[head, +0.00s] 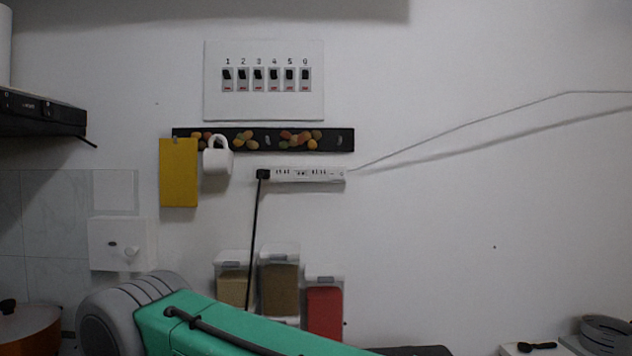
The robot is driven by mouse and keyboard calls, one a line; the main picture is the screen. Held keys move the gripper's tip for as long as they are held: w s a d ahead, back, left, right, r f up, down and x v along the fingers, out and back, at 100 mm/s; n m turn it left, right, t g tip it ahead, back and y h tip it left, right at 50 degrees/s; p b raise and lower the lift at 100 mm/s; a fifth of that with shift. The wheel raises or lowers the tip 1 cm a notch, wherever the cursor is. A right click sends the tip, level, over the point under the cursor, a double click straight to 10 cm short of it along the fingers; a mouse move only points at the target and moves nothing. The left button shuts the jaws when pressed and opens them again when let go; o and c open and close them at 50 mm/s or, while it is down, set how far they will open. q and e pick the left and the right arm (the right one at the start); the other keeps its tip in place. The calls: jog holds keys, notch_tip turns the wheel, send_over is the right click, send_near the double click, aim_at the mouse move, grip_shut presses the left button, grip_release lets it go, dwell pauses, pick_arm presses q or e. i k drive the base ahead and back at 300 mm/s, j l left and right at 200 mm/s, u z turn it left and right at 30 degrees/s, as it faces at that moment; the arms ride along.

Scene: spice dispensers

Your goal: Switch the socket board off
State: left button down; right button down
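The white socket board (312,174) is mounted level on the wall, below a black rack. A black plug (263,174) sits in its left end, with a black cord hanging down. A small round detail, possibly its switch (341,174), shows at the right end; its on or off state is too small to tell. A grey cable runs from the right end up to the right. A green and grey arm of mine crosses the bottom, coming in from the left, well below the board. Neither gripper shows clearly.
A white panel (264,107) with numbered black switches hangs above the rack (345,140). A white mug (217,156) and yellow board (179,173) hang left of the socket board. Spice dispensers (324,309) are below it. The wall to the right is bare except the cable.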

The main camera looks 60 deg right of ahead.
aim_at(333, 172)
jog(key=z, duration=1.95)
jog(key=l+u, duration=0.15)
